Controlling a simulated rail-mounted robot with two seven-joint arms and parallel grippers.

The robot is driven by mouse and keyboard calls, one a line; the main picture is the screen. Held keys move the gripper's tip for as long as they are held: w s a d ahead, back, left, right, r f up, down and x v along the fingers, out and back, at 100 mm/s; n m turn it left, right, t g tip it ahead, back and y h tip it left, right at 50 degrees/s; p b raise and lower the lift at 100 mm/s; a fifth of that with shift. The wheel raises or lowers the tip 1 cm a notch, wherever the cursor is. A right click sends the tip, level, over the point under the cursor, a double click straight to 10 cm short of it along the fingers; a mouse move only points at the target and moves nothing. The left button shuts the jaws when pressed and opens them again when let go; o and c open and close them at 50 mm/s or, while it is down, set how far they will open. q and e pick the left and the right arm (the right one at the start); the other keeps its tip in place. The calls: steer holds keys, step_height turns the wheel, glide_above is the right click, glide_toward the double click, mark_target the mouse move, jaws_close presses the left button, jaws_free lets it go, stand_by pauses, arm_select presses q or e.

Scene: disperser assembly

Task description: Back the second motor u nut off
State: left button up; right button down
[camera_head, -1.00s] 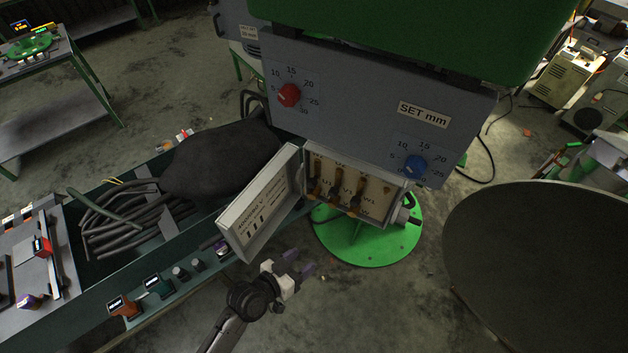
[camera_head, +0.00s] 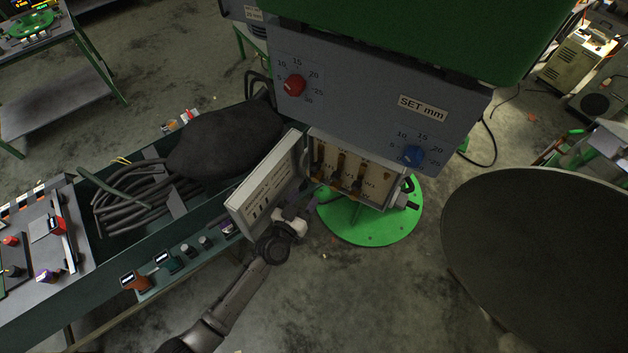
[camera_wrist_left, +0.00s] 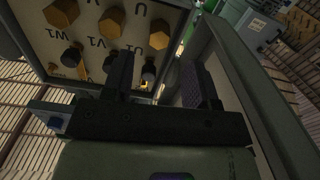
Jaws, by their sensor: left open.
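The motor terminal box (camera_head: 391,203) stands open below the grey panel, with lettered terminals and brass-coloured links inside. In the left wrist view, several brass hex nuts show on its pale board (camera_wrist_left: 28,18), one of them beside the letter U (camera_wrist_left: 160,29). I cannot tell which one is the second motor U nut. My left gripper (camera_head: 310,202) is just below the box's lower left, beside the open cover. In the left wrist view its two dark fingers (camera_wrist_left: 160,70) are apart, with a darker terminal post (camera_wrist_left: 149,72) appearing between them. My right gripper is out of view.
The box's hinged cover (camera_head: 265,187) stands open on the left, close to my left gripper. A green round base (camera_head: 375,225) is below. A green bench with hoses (camera_head: 140,203) lies left, and a large dark disc (camera_head: 545,260) is at right.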

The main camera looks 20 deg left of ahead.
mark_target(315, 181)
arm_select(q)
steer(key=shift+w+d, duration=0.2)
steer(key=shift+w, duration=1.4)
steer(key=shift+w+d, duration=0.15)
steer(key=shift+w, duration=1.4)
steer(key=c, duration=0.9)
